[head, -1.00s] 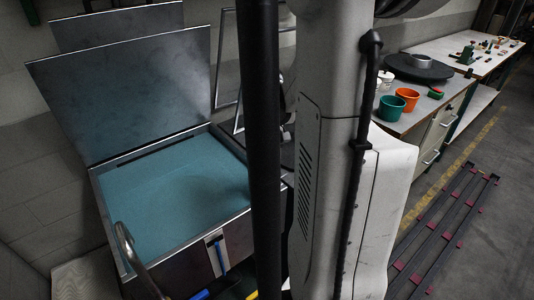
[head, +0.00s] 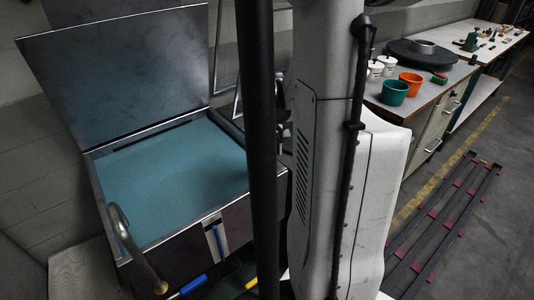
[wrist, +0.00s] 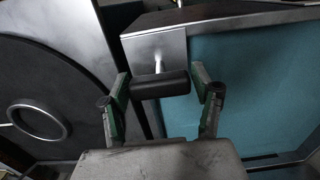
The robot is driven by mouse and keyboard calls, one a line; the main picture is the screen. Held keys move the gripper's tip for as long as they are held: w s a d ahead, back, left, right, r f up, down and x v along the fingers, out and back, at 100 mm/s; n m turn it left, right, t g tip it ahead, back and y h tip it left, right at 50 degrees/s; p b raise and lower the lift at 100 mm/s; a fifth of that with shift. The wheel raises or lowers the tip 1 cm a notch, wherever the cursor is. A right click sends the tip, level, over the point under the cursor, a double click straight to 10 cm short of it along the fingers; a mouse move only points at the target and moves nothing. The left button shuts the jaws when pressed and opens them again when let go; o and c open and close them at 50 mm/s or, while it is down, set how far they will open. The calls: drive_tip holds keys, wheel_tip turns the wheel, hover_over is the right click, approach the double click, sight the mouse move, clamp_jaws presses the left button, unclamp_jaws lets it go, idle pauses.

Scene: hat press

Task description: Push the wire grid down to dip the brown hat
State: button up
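In the wrist view my gripper (wrist: 160,97) has its two green-and-grey fingers spread apart. A black cylindrical handle (wrist: 160,84) on a short metal rod lies in the gap between or just beyond the fingertips. I cannot tell whether they touch it. The rod joins a metal plate at the corner of a tank of teal liquid (wrist: 245,85). The head view shows the teal tank (head: 180,170) with its metal rim and an upright metal panel (head: 125,75) behind it. I see no wire grid or brown hat in either view. My gripper is outside the head view.
A large dark disc with a silver ring (wrist: 40,122) is left of my gripper. A curved metal tube (head: 125,235) stands at the tank's front left. A bench at right holds a green bucket (head: 394,92) and an orange bucket (head: 411,82). Metal rails (head: 440,225) lie on the floor.

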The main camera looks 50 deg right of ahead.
drive_tip(key=shift+o, duration=0.9)
drive_tip(key=shift+r, duration=0.1)
wheel_tip(320, 180, up, 12)
idle(0.4)
